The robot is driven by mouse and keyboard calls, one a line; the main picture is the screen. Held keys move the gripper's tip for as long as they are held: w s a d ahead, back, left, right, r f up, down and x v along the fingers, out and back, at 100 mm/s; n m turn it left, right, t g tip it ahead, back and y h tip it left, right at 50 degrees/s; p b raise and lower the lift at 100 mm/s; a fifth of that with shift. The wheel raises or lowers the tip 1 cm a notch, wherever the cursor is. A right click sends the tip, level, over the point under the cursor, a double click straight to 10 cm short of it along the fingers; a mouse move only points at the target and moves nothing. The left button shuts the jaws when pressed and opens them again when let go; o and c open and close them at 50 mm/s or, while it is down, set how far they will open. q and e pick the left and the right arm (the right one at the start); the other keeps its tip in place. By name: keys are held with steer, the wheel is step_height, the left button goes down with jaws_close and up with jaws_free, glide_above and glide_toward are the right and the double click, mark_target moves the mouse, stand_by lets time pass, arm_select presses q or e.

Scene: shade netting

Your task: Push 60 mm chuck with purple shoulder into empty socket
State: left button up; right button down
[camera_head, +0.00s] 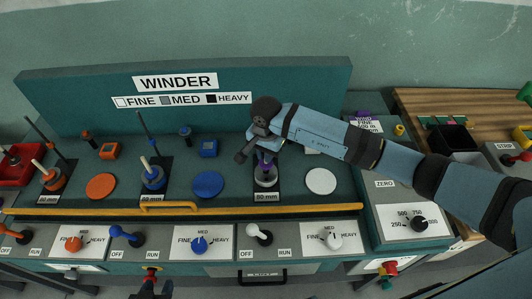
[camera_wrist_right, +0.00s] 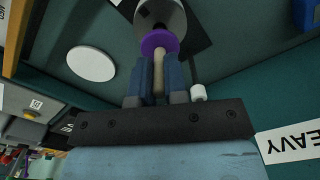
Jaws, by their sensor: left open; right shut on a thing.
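The chuck with the purple shoulder (camera_head: 266,166) stands at the third station of the winder bench, over a grey-white round base (camera_head: 265,180). In the right wrist view its purple shoulder (camera_wrist_right: 158,41) and pale stem (camera_wrist_right: 158,83) show, with the grey round body (camera_wrist_right: 160,14) beyond. My right gripper (camera_wrist_right: 159,68) is shut on the stem, one blue finger on each side; in the head view it reaches down over this station (camera_head: 265,151). How deep the chuck sits in its socket cannot be told. My left gripper (camera_head: 157,286) is open at the bottom edge, far from the chuck, partly cut off.
Orange (camera_head: 54,180) and blue (camera_head: 152,179) stations with pale stems stand to the left. A white disc (camera_head: 320,181) lies right of the chuck. A yellow rail (camera_head: 200,209) runs along the front, above knobs and switches. The WINDER board (camera_head: 180,90) stands behind.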

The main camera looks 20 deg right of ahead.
steer(key=shift+f, duration=0.15)
steer(key=shift+f+b, duration=0.2)
steer(key=shift+b, duration=0.3)
steer(key=shift+f+b, duration=0.3)
steer(key=shift+b, duration=0.15)
steer(key=shift+f, duration=0.15)
stand_by(0.5)
steer(key=shift+f+b, duration=0.65)
steer(key=shift+b, duration=0.1)
steer(key=shift+f+b, duration=0.3)
steer(key=shift+f+b, duration=0.25)
steer(key=shift+b, duration=0.1)
